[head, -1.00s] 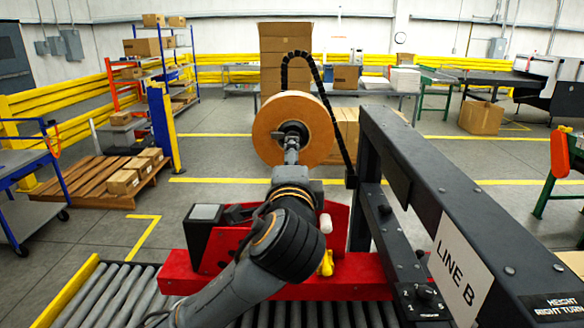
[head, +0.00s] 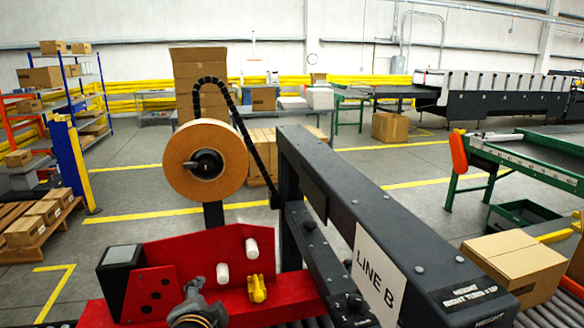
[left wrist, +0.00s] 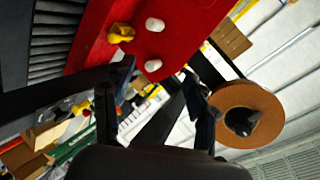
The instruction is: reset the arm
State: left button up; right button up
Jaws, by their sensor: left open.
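My left arm's wrist end with its gripper (head: 194,292) shows at the bottom of the head view, in front of the red machine panel (head: 185,262). In the left wrist view the left gripper (left wrist: 158,78) has its two dark fingers spread apart, with nothing seen between them. The red panel, with two white knobs (head: 222,273) and a yellow knob (head: 257,289), lies beyond the fingers there. A brown tape roll (head: 205,163) sits on a dark spindle above the panel, clear of the gripper. My right gripper is in neither view.
A dark beam labelled LINE B (head: 400,225) runs along the right of the panel. A cardboard box (head: 515,262) is at the right, near rollers. A pallet with boxes (head: 40,222) stands at the left. Open grey floor lies behind the machine.

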pick_arm(q)
jog(key=s+a+f+n+g+h, duration=0.3)
jog(key=s+f+n+g, duration=0.6)
jog(key=s+f, duration=1.55)
jog(key=s+f+g, duration=0.1)
jog(key=s+f, duration=0.2)
jog(key=f, duration=2.4)
jog(key=s+a+f+g+b, duration=0.1)
jog(key=s+a+f, duration=0.2)
jog(key=s+f, duration=1.3)
jog(key=shift+s+a+f+y, duration=0.2)
jog(key=shift+s+f+y, duration=0.15)
jog(key=shift+f, duration=0.1)
